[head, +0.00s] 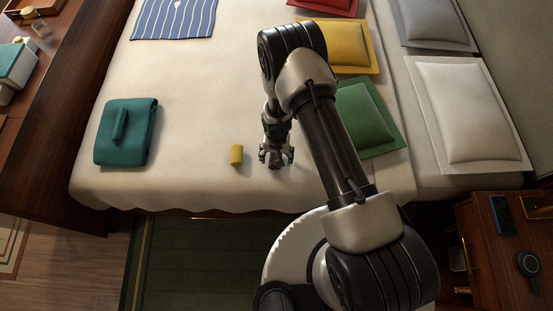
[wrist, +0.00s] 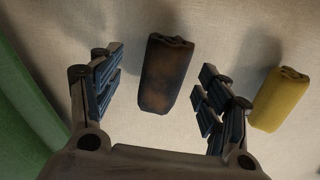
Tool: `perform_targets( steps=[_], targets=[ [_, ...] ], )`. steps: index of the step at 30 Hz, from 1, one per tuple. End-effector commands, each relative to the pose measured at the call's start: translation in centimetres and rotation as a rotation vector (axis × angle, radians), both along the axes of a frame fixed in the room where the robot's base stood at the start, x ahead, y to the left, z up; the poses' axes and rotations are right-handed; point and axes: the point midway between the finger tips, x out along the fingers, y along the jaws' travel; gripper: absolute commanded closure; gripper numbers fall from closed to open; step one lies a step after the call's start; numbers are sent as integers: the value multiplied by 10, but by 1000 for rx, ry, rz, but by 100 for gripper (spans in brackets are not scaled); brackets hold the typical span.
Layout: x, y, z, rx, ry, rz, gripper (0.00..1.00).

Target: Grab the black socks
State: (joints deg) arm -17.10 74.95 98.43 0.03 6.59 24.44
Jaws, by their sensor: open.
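The black socks (wrist: 166,72) are a dark roll with brownish patches, lying on the pale bed cover in the wrist view. My gripper (wrist: 160,95) is open, with one finger on each side of the roll's line. The roll sits between and a little beyond the fingers, with a visible gap on both sides. In the head view my gripper (head: 276,158) points down low over the bed. There the black socks cannot be told apart from the dark gripper.
A yellow roll (head: 236,155) lies close to my gripper; it also shows in the wrist view (wrist: 280,98), just outside the right finger. A green cushion (head: 362,115) lies on the other side. A folded teal item (head: 125,145) lies farther left. The bed's front edge is near.

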Motion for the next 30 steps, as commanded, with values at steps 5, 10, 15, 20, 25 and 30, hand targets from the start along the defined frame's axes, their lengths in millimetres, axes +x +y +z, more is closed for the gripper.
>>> perform_targets(
  steps=[5,10,15,20,25,30],
  targets=[
    [0,0,1,0,0,0,37],
    [0,0,1,0,0,0,49],
    [0,0,1,0,0,0,60],
    [0,0,1,0,0,0,71],
    [0,0,1,0,0,0,78],
    [0,0,1,0,0,0,78]
  ],
)
